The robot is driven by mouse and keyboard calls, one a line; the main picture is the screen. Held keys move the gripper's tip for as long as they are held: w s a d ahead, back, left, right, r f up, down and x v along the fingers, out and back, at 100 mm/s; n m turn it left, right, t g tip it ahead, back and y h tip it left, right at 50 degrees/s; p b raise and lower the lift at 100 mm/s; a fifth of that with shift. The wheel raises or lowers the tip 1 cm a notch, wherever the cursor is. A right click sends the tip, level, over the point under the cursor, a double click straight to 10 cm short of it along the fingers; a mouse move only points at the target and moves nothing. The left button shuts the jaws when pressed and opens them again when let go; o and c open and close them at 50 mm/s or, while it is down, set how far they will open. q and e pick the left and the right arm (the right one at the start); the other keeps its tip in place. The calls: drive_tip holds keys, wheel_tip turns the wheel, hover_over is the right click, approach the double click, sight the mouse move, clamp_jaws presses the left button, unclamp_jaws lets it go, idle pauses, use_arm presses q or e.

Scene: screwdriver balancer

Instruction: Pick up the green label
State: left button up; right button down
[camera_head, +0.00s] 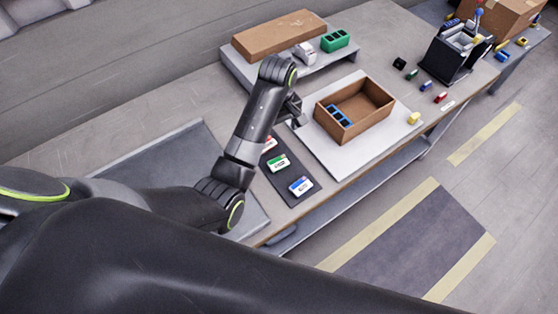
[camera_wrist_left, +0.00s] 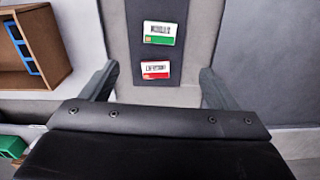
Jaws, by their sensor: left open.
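The green label (camera_head: 277,163) is a small white card with a green band. It lies flat on a dark strip (camera_head: 283,190), between a red label (camera_head: 269,143) and a blue label (camera_head: 300,186). In the left wrist view the green label (camera_wrist_left: 160,33) is at the top centre, beyond the red label (camera_wrist_left: 155,70). My left gripper (camera_head: 291,111) is open and empty. In the left wrist view its fingers (camera_wrist_left: 158,70) stand wide apart on either side of the red label, short of the green one. My right gripper is not in view.
An open brown box (camera_head: 375,92) with a blue holder (camera_head: 339,116) inside stands on a white board just right of my left gripper. A raised shelf (camera_head: 236,63) with a brown block and a green holder (camera_head: 335,41) is behind. A grey mat (camera_head: 120,172) lies left.

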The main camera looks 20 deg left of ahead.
use_arm(q)
drive_tip(key=f+p, duration=0.1)
drive_tip(key=f, duration=0.1)
hover_over(278, 161)
wheel_tip(278, 161, down, 8)
drive_tip(key=shift+s+f+p, duration=0.1)
drive_tip(key=shift+p, duration=0.25)
drive_tip(key=shift+f, duration=0.4)
wheel_tip(278, 161, down, 3)
drive_tip(key=shift+r+p, duration=0.1)
drive_tip(key=shift+p, duration=0.25)
drive_tip(key=shift+f, duration=0.9)
drive_tip(key=shift+c, duration=0.5)
drive_tip(key=c, duration=1.1)
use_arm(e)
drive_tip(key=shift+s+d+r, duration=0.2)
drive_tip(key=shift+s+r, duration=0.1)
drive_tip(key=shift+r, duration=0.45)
use_arm(q)
drive_tip(key=shift+r, duration=0.15)
